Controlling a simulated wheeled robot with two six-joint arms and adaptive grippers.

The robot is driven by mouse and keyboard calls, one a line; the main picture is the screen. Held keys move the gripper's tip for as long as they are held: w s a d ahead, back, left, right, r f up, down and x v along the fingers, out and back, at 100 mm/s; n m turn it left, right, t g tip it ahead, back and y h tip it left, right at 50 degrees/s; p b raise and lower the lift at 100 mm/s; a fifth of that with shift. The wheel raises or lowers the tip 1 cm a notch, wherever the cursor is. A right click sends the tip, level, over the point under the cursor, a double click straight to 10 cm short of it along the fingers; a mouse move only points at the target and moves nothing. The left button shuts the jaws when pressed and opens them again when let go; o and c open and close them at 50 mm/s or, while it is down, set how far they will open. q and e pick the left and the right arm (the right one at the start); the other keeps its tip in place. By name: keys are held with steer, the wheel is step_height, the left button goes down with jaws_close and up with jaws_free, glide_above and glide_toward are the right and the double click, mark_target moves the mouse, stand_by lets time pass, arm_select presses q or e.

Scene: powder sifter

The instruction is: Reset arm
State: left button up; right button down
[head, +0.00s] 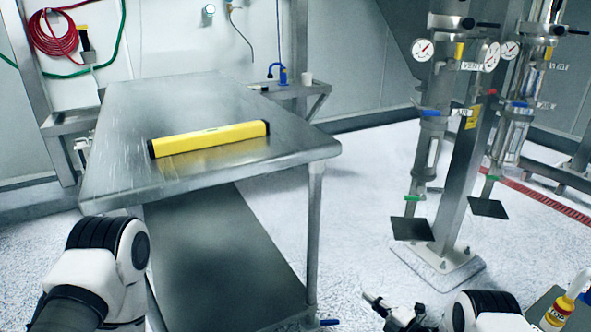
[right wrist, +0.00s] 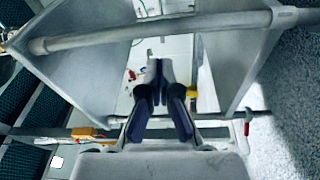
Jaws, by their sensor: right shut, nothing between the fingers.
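My right gripper (head: 374,300) is low in the head view, right of the steel table and above the floor. Its fingers are closed together with nothing between them. In the right wrist view the closed fingers (right wrist: 156,80) point up the picture. My left arm shows at the lower left of the head view, in front of the table, but its gripper is out of view.
The steel table (head: 130,95) has a yellow level (head: 210,139) on top and a lower shelf (head: 225,255). Pipework with gauges (head: 424,50) stands at the right. A yellow-labelled bottle (head: 562,308) is at the lower right. Open floor (head: 350,210) lies between table and pipework.

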steer(key=s+a+r+m+g+h+p, duration=0.1)
steer(key=s+r+m+g+h+p, duration=0.15)
steer(key=s+r+m+p, duration=0.45)
steer(key=s+r+m+g+h+p, duration=0.1)
steer(key=s+r+m+h+p, duration=0.2)
steer(key=r+p, duration=0.7)
arm_select(q)
step_height(320, 180, up, 24)
steer(key=p, duration=0.2)
steer(key=shift+f, duration=0.25)
arm_select(e)
steer(key=s+d+m+g+h, duration=0.1)
steer(key=s+m, duration=0.4)
steer(key=s, duration=0.6)
steer(key=s+d+r+m+g+h, duration=0.1)
steer(key=s+m+g, duration=0.4)
steer(key=s, duration=0.6)
steer(key=s+d+m+g+h, duration=0.3)
steer(key=s+m+g+h, duration=0.1)
steer(key=s, duration=0.7)
steer(key=shift+s+r+m+g, duration=0.15)
steer(key=shift+r+m+g, duration=0.25)
steer(key=shift+m+g, duration=0.2)
arm_select(q)
steer(key=shift+s, duration=0.1)
